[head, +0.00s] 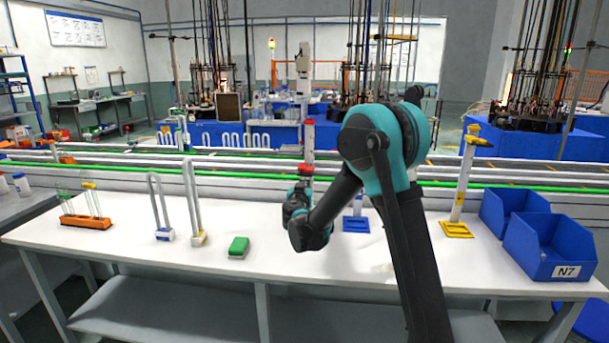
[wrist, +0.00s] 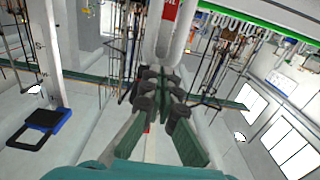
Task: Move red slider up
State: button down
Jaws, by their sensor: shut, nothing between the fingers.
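A pale upright post (head: 309,145) stands behind my gripper on the white table, with a red cap at its top. A red piece, seemingly the red slider (head: 305,170), sits lower on this post, just above my gripper (head: 297,196). My gripper hides the post's lower part and base. In the wrist view, my gripper (wrist: 160,82) points up the picture with its dark fingers together and nothing held. A red label-like patch (wrist: 172,10) shows on a pale column beyond the fingertips. I cannot tell whether the fingers touch the slider.
A blue-based stand (head: 356,224) is right of my gripper, partly behind my arm. A yellow-based stand (head: 457,229) and blue bins (head: 545,255) are farther right. A green block (head: 238,246), looped stands (head: 196,238) and an orange rack (head: 86,221) are left. The front table is clear.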

jog(key=shift+r, duration=0.15)
notch_tip(320, 180, up, 15)
dwell(4.0)
jog(key=shift+f, duration=0.2)
jog(key=s+f, duration=0.1)
jog(key=s, duration=0.9)
jog(key=shift+a, duration=0.2)
dwell(0.5)
